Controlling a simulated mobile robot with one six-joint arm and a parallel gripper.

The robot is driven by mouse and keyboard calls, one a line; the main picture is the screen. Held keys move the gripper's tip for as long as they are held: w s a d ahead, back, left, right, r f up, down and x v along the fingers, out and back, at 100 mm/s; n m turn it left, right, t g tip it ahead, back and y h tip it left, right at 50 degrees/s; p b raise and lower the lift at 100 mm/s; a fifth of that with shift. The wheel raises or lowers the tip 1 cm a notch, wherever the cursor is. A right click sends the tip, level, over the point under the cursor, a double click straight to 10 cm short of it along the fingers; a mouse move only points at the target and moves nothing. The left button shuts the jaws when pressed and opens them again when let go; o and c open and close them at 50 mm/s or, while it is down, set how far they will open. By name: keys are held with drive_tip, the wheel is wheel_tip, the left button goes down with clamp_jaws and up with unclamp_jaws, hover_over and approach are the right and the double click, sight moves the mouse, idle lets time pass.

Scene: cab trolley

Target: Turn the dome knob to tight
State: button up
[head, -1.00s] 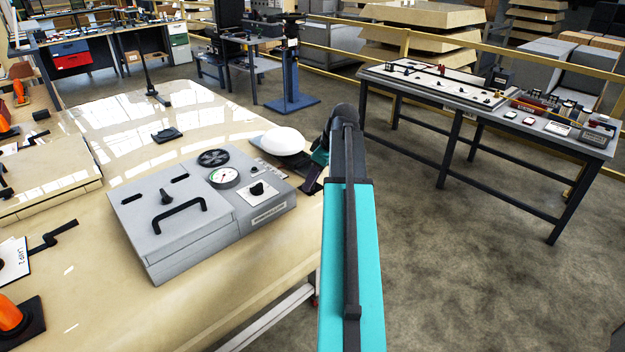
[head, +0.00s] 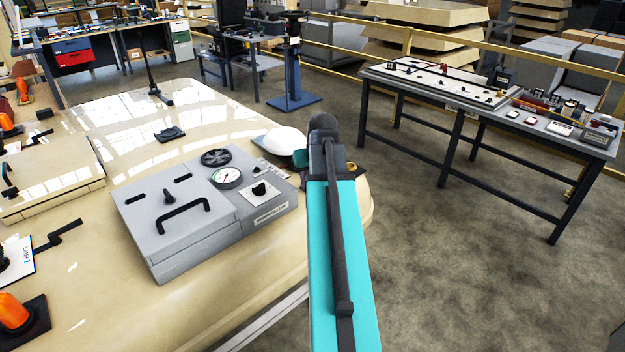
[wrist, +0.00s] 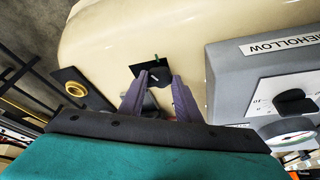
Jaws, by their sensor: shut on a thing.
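In the wrist view, a small dark knob (wrist: 158,75) sits on a black plate (wrist: 138,71) on the cream surface. A green mark stands at the plate's far edge, and a pale line shows on the knob. The purple fingers of my gripper (wrist: 157,83) are closed in on the knob from both sides and shut on it. A white dome (head: 285,140) rests on the cream surface behind the grey box in the head view. My arm hides the fingers and the knob in the head view. I cannot read any tight marking.
The grey box (head: 165,255) with handle, gauge and black knob (head: 260,189) lies close to the gripper; it fills the right of the wrist view (wrist: 235,75). A gold ring (wrist: 74,88) on a dark plate lies on the other side. A bench (head: 455,110) stands across the floor.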

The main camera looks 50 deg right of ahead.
drive_tip(key=shift+w+a+m+g+h+p, duration=0.15)
drive_tip(key=shift+m+g+h, duration=0.15)
drive_tip(key=shift+m, duration=0.65)
drive_tip(key=shift+m+g+h+p, duration=0.15)
drive_tip(key=shift+m+h, duration=0.15)
drive_tip(key=shift+m, duration=0.7)
drive_tip(key=shift+w+a+m+g+h+p, duration=0.1)
drive_tip(key=shift+m+g+h, duration=0.2)
drive_tip(key=shift+m, duration=0.65)
drive_tip(key=o, duration=1.1)
drive_tip(key=shift+c, duration=0.2)
drive_tip(key=shift+r, duration=0.1)
drive_tip(key=b+v, duration=0.2)
drive_tip(key=v, duration=1.1)
drive_tip(key=shift+r, duration=0.3)
drive_tip(key=shift+s, duration=0.15)
